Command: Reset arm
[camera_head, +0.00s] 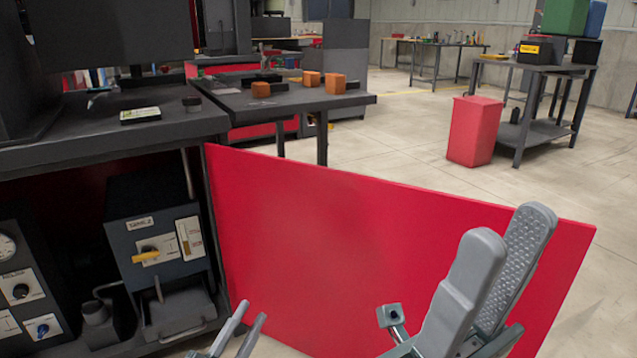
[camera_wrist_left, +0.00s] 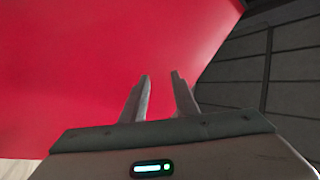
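My left gripper (camera_head: 253,310) is at the bottom edge of the head view, in front of the open red cabinet door (camera_head: 330,240). The left wrist view shows its two fingers (camera_wrist_left: 161,76) a little apart, with nothing between them and the red door panel (camera_wrist_left: 90,60) behind. My right gripper (camera_head: 512,225) is large at the lower right of the head view, in front of the door's right part. Its two grey fingers point up and are apart, with the ridged inner pad of one showing. I see nothing held between them.
The dark cabinet at left holds a grey box with a yellow handle (camera_head: 145,256) and a panel of dials (camera_head: 20,290). A small table (camera_head: 350,99) with orange blocks (camera_head: 335,83) stands behind the door. A red bin (camera_head: 473,130) stands on open floor at right.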

